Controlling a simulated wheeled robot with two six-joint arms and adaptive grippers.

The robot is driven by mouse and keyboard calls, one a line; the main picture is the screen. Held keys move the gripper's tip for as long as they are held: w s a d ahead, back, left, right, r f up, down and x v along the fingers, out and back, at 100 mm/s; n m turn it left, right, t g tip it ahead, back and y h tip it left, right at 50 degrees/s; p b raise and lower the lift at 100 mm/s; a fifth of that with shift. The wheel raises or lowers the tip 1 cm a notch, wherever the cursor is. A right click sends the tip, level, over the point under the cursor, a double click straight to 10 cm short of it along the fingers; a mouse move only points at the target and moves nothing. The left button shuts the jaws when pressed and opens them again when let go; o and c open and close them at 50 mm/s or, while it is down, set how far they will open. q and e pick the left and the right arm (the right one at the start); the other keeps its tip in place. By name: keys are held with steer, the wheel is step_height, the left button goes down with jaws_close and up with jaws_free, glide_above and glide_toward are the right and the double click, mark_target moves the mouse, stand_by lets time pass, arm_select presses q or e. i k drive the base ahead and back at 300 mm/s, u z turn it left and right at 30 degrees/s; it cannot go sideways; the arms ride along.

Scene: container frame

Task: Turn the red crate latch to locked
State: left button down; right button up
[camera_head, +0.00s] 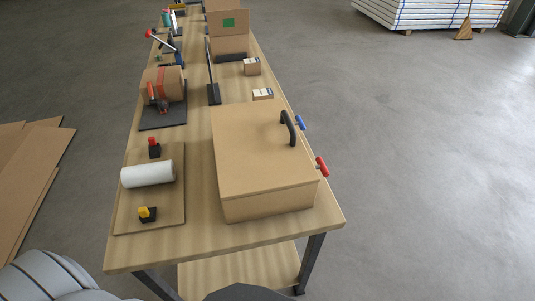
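A closed wooden crate (264,155) sits at the near right of the long workbench. A black handle (289,128) stands on its lid near the right side. A red latch (321,166) sticks out from the crate's right side near the front corner. A blue latch (300,122) is on the same side, farther back. The red latch looks tilted, but I cannot tell from here whether it is locked. Neither of my grippers is in view.
The wooden bench (215,233) has a board (176,208) at left holding a white roll (147,174) and red and yellow-topped pieces. Behind are cartons (252,66) and a taped box (162,85). Grey floor (420,160) right of the bench is clear. Cardboard sheets (24,170) lie left.

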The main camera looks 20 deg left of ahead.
mark_target(321, 166)
steer(key=u, duration=0.2)
steer(key=i, duration=0.5)
steer(key=k, duration=0.5)
steer(key=z, duration=1.6)
steer(key=i, duration=3.6)
steer(key=u, duration=3.7)
steer(key=i, duration=0.5)
steer(key=u, duration=0.05)
